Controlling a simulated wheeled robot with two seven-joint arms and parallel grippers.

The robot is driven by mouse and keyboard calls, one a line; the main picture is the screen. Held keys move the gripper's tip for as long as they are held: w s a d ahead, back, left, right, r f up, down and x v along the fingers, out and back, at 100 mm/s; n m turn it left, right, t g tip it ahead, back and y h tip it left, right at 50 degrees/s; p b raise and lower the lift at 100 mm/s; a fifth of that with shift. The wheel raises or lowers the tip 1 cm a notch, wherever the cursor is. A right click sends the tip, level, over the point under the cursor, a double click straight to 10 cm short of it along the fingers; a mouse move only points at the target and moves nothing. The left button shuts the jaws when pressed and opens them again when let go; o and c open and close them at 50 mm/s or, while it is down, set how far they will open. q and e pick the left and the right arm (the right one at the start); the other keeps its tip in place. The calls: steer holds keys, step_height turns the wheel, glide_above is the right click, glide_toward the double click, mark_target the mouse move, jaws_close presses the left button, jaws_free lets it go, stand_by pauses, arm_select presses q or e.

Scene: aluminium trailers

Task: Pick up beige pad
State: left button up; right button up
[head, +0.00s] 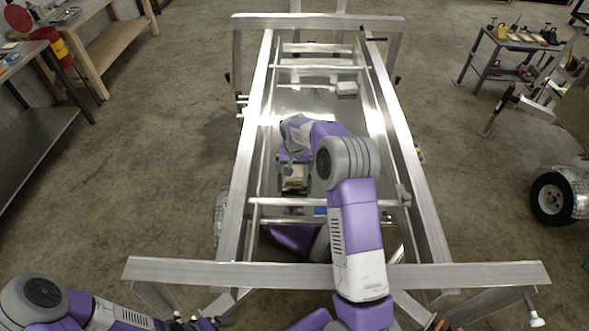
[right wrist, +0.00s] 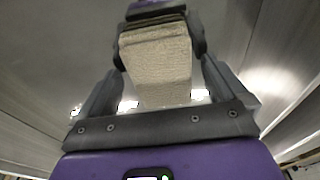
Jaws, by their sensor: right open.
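The beige pad (right wrist: 155,68) fills the upper middle of the right wrist view, a block with a textured face. In the head view the pad (head: 295,181) shows small inside the trailer frame, below my right wrist. My right gripper (right wrist: 158,45) is open, with one finger on each side of the pad. It also shows in the head view (head: 294,174), reaching down inside the frame. I cannot tell whether the fingers touch the pad. My left gripper (head: 200,323) is partly in view at the bottom edge, away from the pad; its jaws are unclear.
The aluminium trailer frame (head: 250,140) surrounds my right arm, with side rails and crossbars close by. A small light box (head: 346,88) lies farther back inside it. A workbench (head: 35,115) stands at left and a tool cart (head: 510,45) at right. Open floor lies on both sides.

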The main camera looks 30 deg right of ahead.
steer(key=shift+w, duration=0.1)
steer(key=c, duration=1.1)
